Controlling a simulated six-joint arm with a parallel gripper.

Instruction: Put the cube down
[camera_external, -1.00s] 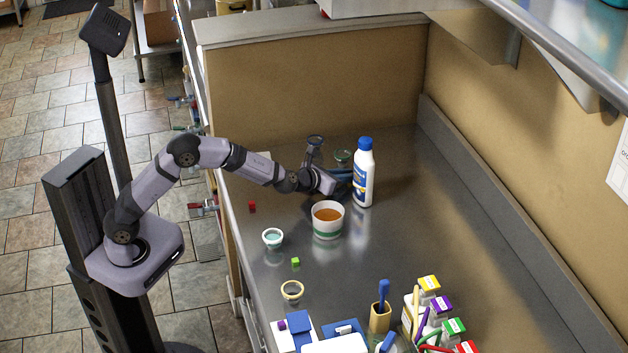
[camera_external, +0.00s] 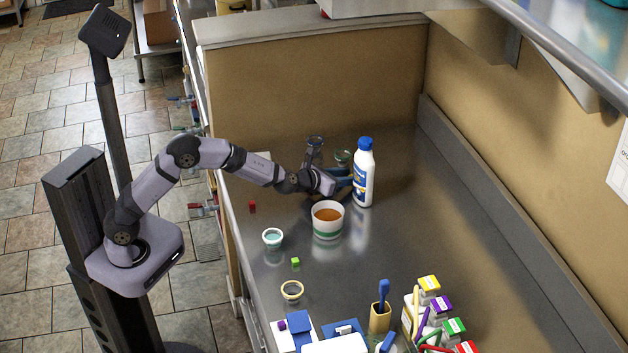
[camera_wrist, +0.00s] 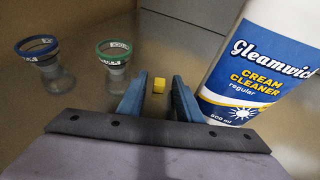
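A small yellow cube (camera_wrist: 159,85) shows between and just beyond my fingertips in the wrist view. My gripper (camera_wrist: 159,98) is open, with a narrow gap visible on each side of the cube. Whether the cube rests on the counter is hard to tell. In the external view my gripper (camera_external: 343,178) is low over the counter, left of the white cleaner bottle (camera_external: 364,174); the yellow cube is hidden there. A red cube (camera_external: 252,207) and a green cube (camera_external: 295,262) lie on the counter, away from my gripper.
The cleaner bottle (camera_wrist: 262,65) stands close to my right finger. Two glass vessels, one blue-rimmed (camera_wrist: 55,70) and one green-rimmed (camera_wrist: 115,65), stand at left. A cup of amber liquid (camera_external: 328,222) stands in front of my gripper.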

